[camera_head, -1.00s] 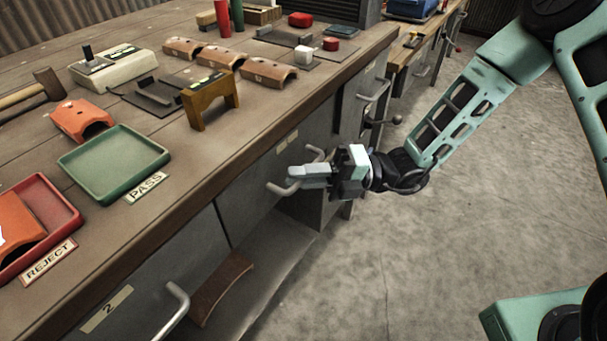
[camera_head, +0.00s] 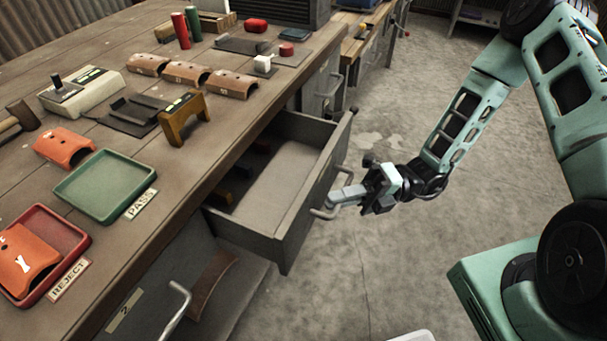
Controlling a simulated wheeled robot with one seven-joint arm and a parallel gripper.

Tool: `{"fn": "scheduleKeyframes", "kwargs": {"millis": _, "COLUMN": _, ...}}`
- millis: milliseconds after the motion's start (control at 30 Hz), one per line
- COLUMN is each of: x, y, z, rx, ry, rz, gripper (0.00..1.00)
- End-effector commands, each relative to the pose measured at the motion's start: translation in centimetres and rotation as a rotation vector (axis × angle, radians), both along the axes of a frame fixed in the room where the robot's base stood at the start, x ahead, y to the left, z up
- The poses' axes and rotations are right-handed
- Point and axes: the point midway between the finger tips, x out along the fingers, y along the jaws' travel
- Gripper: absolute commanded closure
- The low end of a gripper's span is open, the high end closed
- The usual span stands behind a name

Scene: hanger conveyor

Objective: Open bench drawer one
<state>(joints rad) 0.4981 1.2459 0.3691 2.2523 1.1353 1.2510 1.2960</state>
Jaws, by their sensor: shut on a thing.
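A grey bench drawer (camera_head: 285,228) stands pulled well out from under the wooden bench top, left of my gripper. Its label is not visible from here, so I cannot read its number. Its inside (camera_head: 275,185) shows a pale, mostly bare floor, with a few small dark and coloured items at the back in shadow. My gripper (camera_head: 340,198) is shut on the drawer's handle (camera_head: 322,213) at the front panel. The fingers cover part of the handle.
A second drawer marked 2 (camera_head: 124,310) is closed at the lower left, its handle (camera_head: 178,305) sticking out. The bench top holds a green PASS tray (camera_head: 105,187), a red REJECT tray (camera_head: 75,235) and several curved parts. The concrete floor (camera_head: 370,265) right of the drawer is clear.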

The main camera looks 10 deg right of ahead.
Motion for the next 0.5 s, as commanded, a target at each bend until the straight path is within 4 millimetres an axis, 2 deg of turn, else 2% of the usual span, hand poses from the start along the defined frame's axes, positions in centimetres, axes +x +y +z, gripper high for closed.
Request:
{"fn": "scheduleKeyframes", "kwargs": {"millis": 33, "x": -0.8, "y": -1.3, "z": 0.4, "rx": -0.002, "ry": 0.006, "rz": -0.005, "gripper": 1.0}}
{"fn": "scheduleKeyframes", "kwargs": {"millis": 200, "x": -3.6, "y": -4.7, "z": 0.3, "rx": 0.0, "ry": 0.004, "rz": -0.004, "gripper": 1.0}}
{"fn": "scheduleKeyframes", "kwargs": {"millis": 500, "x": -7.1, "y": -9.2, "z": 0.1, "rx": 0.0, "ry": 0.0, "rz": -0.002, "gripper": 1.0}}
